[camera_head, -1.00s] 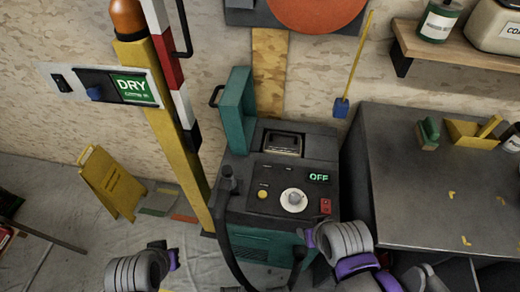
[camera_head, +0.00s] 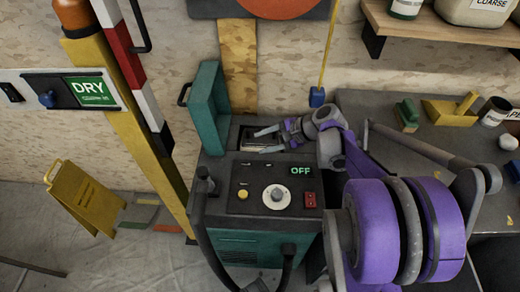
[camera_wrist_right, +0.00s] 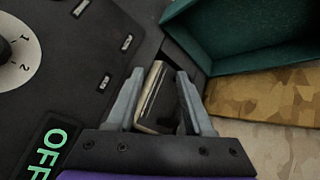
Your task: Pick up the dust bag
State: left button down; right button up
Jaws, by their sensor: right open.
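The dust bag (camera_wrist_right: 150,92), a dark piece with a pale top edge, sits in the open bay on top of the black and teal machine (camera_head: 240,206). In the head view it is partly covered by my right gripper (camera_head: 262,140). In the wrist view my right gripper (camera_wrist_right: 158,92) is open, with one finger on each side of the bag. I cannot tell whether the fingers touch it. The teal lid (camera_head: 208,108) stands raised behind the bay. My left gripper is not in view.
A yellow post (camera_head: 125,110) with a DRY panel (camera_head: 88,91) stands left of the machine. A hose (camera_head: 207,230) runs down its front. A grey bench (camera_head: 440,150) with small items is at the right. A yellow floor sign (camera_head: 82,198) stands at the left.

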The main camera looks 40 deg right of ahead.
aim_at(261, 129)
jog(key=d+m, duration=0.1)
jog(key=d, duration=0.1)
jog(key=w+d+m+t, duration=0.1)
jog(key=d, duration=0.1)
jog(key=d+m+t, duration=0.1)
jog(key=d, duration=0.2)
jog(key=shift+w+r+b, duration=0.1)
jog(key=shift+w+b, duration=0.1)
jog(key=shift+b, duration=0.1)
jog(key=shift+w+a, duration=0.1)
jog(key=shift+w, duration=0.15)
jog(key=b+x, duration=0.1)
jog(key=x, duration=0.6)
jog(key=shift+a+r, duration=0.1)
jog(key=shift+r, duration=0.05)
jog(key=shift+s, duration=0.1)
grip_shut()
